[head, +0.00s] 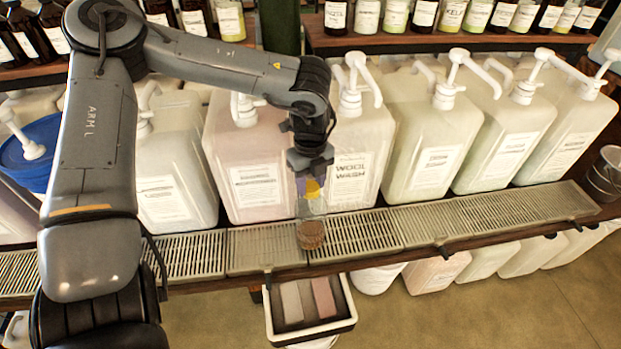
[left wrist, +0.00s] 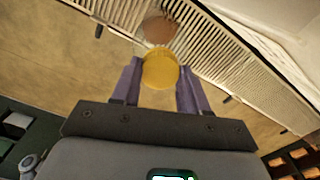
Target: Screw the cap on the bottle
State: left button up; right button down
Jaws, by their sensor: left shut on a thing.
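A yellow cap (head: 312,187) is held between the purple fingers of my left gripper (head: 308,188). The left wrist view also shows the round cap (left wrist: 160,71) between both fingertips. A clear bottle (head: 311,233) with brown contents in its lower part stands on the slatted drip tray (head: 358,236), directly below the gripper. In the left wrist view the brown part of the bottle (left wrist: 158,29) shows just beyond the cap. The cap is at the bottle's top; I cannot tell whether it touches the neck. My right gripper is not in view.
Large pump containers (head: 430,130) stand in a row behind the drip tray, with one labelled wool wash (head: 350,165). Small bottles (head: 395,15) line the shelf above. A white bin (head: 310,335) with coloured blocks sits below the tray edge. A metal bucket (head: 607,172) hangs at right.

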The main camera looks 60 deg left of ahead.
pick_arm(q)
jog(key=m+p, duration=0.1)
jog(key=m, duration=1)
jog(key=shift+m+p, duration=0.3)
jog(key=shift+p, duration=0.05)
jog(key=o, duration=1.2)
jog(key=shift+f, duration=0.1)
